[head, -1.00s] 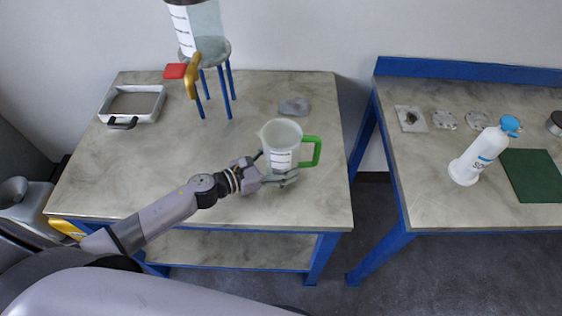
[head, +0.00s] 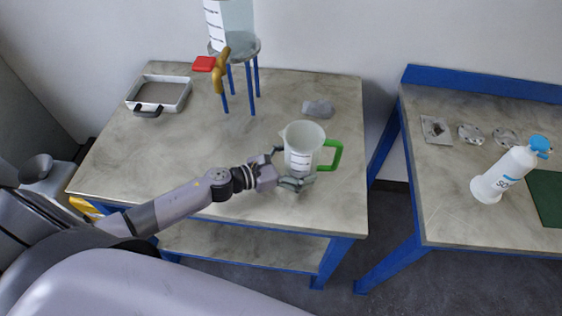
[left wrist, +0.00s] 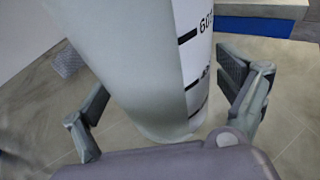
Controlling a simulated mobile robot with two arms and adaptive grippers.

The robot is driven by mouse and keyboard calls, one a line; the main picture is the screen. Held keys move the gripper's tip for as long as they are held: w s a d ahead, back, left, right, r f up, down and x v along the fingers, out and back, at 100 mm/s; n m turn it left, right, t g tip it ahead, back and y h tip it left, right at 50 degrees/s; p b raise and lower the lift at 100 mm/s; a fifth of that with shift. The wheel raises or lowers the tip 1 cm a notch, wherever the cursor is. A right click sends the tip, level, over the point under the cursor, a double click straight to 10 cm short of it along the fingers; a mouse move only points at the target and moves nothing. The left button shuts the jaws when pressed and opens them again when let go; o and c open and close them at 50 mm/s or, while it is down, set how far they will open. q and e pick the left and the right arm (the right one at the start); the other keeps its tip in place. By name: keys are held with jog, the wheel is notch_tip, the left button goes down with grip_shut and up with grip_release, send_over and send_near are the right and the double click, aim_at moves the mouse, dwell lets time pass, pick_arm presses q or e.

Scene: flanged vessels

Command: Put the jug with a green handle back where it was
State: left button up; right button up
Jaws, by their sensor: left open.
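The jug (head: 303,148) with a green handle (head: 333,157) stands upright near the right front of the left table. It is a pale, translucent jug with a marked white scale, and its handle points right. My left gripper (head: 290,168) is open around the jug's lower body, coming from the left. In the left wrist view the jug (left wrist: 150,70) stands between the two spread fingers, with gaps visible beside it. My right gripper is not in view.
A tank on a blue-legged stand (head: 240,52) with a brass tap (head: 220,72) stands behind. A grey rag (head: 318,108) lies behind the jug, a tray (head: 160,92) at the back left. The right table (head: 450,210) holds a white bottle (head: 503,172). The left table's middle is clear.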

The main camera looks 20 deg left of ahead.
pick_arm(q)
jog(key=b+v, duration=0.1)
jog(key=v, duration=0.2)
jog(key=b+v, duration=0.1)
jog(key=v, duration=0.2)
jog(key=b+v, duration=0.1)
jog(key=v, duration=0.3)
jog(key=shift+f, duration=0.3)
jog(key=shift+s+a+r, duration=0.4)
jog(key=shift+s+a, duration=0.15)
jog(key=shift+f, duration=0.1)
